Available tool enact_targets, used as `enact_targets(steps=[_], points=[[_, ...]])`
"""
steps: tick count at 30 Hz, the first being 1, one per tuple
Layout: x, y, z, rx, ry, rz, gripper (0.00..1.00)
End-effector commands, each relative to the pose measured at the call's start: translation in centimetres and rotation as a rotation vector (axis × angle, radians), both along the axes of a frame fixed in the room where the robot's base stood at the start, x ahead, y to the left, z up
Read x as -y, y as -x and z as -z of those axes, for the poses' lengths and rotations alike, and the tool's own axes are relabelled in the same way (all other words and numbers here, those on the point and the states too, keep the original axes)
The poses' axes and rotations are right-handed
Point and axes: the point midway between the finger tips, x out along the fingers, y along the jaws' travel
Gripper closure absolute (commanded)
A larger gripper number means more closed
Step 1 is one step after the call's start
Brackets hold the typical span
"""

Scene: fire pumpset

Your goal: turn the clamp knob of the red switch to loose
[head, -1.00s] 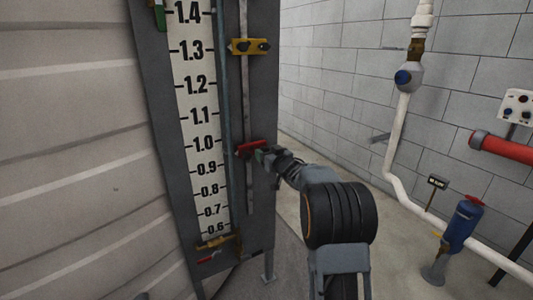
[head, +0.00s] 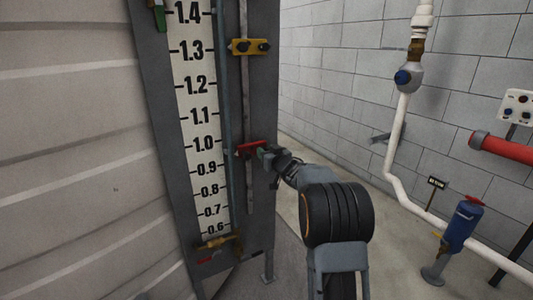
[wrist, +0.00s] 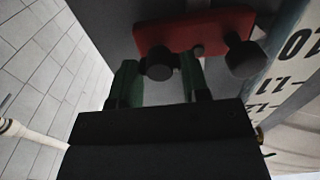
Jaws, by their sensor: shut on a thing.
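The red switch (head: 249,147) sits on a vertical rod beside the gauge scale, near the 1.0 mark. In the wrist view, the red switch (wrist: 200,31) fills the top middle, with two dark knobs on its face. My gripper (wrist: 159,70) has its green fingers on either side of the left dark knob, the clamp knob (wrist: 160,61), and is shut on it. The other dark knob (wrist: 243,56) is to the right, clear of the fingers. In the head view, my gripper (head: 263,154) reaches the switch from the right and hides the knob.
A yellow switch (head: 250,46) sits higher on the same rod. The numbered scale (head: 197,110) and a thin pipe run just left of the rod. A brass valve (head: 218,241) is at the scale's bottom. White piping (head: 393,130) runs along the block wall at right.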

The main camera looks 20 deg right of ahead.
Motion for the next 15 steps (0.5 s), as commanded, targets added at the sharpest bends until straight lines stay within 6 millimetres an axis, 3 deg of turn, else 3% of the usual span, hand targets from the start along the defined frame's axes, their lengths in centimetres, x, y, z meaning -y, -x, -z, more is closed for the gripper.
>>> enact_targets(steps=[8,15], points=[[-0.01,0.01,0.1,0.006,0.057,0.0,0.81],[-0.06,0.01,0.21,0.027,0.226,0.0,0.81]])
